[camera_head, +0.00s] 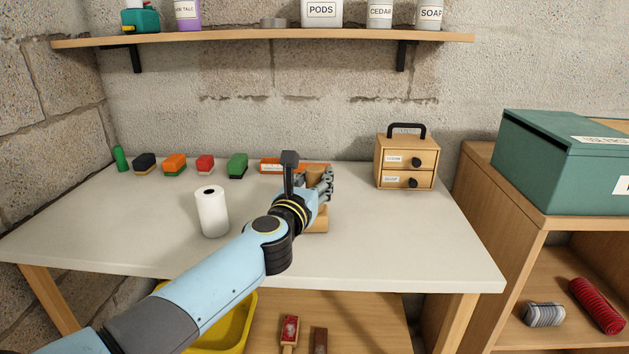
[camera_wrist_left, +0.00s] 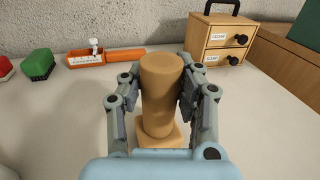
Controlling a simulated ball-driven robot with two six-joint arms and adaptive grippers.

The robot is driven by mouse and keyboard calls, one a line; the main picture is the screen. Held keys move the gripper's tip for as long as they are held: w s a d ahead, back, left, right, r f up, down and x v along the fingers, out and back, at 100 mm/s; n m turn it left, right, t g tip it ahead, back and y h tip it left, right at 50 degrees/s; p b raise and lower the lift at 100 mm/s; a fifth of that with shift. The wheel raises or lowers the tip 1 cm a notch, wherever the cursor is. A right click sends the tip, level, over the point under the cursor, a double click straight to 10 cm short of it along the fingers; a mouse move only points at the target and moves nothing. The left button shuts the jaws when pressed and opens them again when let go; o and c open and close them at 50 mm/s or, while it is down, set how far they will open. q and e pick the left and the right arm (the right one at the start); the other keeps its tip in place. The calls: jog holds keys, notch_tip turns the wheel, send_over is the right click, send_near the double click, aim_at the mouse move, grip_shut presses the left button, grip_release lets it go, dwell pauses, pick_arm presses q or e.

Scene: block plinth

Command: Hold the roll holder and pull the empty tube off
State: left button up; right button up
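A plain tan tube (camera_wrist_left: 160,95) stands upright on the square wooden base of the roll holder (camera_wrist_left: 162,140) in the left wrist view. No paper is on it, and any post inside is hidden. In the head view the holder's base (camera_head: 318,224) shows beside my left wrist, and the tube is mostly hidden behind it. My left gripper (camera_wrist_left: 161,72) has one finger on each side of the tube, close to its surface. I cannot tell whether the pads press on it. My right gripper is in neither view. A full white roll (camera_head: 211,212) stands upright left of my left arm.
Several coloured brushes (camera_head: 174,163) line the table's back left. An orange tray (camera_wrist_left: 86,59) lies behind the holder. A small drawer box (camera_head: 407,160) stands at back right. A shelf (camera_head: 265,40) hangs above. The table's front right is bare.

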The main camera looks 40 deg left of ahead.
pick_arm(q)
grip_shut()
jog(key=shift+o, duration=2.1)
grip_release()
jog(key=v, duration=1.1)
